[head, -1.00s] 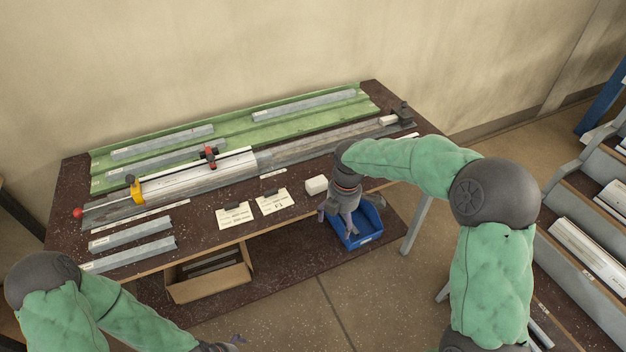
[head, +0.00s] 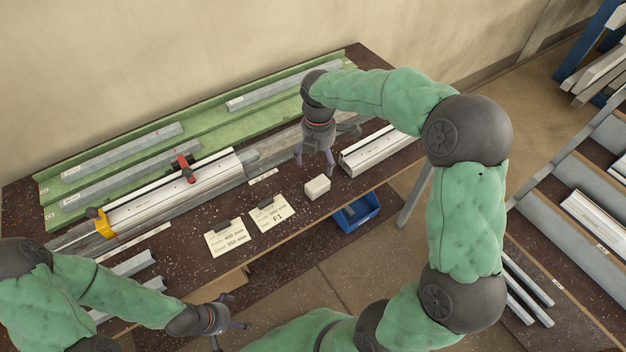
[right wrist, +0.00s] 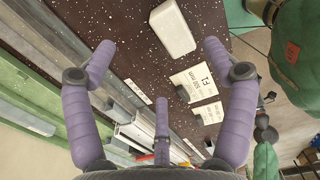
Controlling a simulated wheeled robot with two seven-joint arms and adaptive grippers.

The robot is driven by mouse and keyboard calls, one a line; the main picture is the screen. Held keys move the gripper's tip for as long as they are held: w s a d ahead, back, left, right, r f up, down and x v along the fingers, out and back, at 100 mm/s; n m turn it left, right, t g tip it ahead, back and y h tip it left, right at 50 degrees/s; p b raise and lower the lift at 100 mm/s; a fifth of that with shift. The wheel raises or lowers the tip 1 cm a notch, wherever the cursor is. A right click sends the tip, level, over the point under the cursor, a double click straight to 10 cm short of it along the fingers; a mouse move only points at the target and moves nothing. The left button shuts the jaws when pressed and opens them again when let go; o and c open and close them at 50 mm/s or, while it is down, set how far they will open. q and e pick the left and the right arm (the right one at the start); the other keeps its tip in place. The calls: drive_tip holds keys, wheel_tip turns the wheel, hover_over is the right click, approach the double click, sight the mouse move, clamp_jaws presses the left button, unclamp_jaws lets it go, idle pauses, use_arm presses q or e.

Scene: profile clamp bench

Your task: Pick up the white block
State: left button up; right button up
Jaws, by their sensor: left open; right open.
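The white block (head: 317,187) lies on the dark speckled bench top near its front edge, right of two paper cards. In the right wrist view the white block (right wrist: 172,28) lies beyond my fingertips, between the two outer ones in width. My right gripper (head: 315,167) is open and empty, pointing down just behind the block, apart from it. Its spread purple fingers also show in the right wrist view (right wrist: 160,62). My left gripper (head: 236,318) is open and empty, low in front of the bench.
A white profile (head: 375,150) lies right of the block. The clamp rail with a red clamp (head: 184,168) and green tray (head: 205,112) lie behind. Cards (head: 269,214) lie left. A blue bin (head: 357,212) sits below the front edge.

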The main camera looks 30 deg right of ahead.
sight(316, 181)
wheel_tip(316, 181, down, 5)
drive_tip(key=shift+s+f+b, duration=0.1)
drive_tip(key=shift+b, duration=0.7)
drive_tip(key=f+b, duration=0.1)
drive_tip(key=f, duration=0.2)
drive_tip(key=a+f+b, duration=0.1)
drive_tip(key=f, duration=0.1)
drive_tip(key=shift+s+b, duration=0.3)
drive_tip(key=shift+r, duration=0.1)
drive_tip(key=c, duration=1.3)
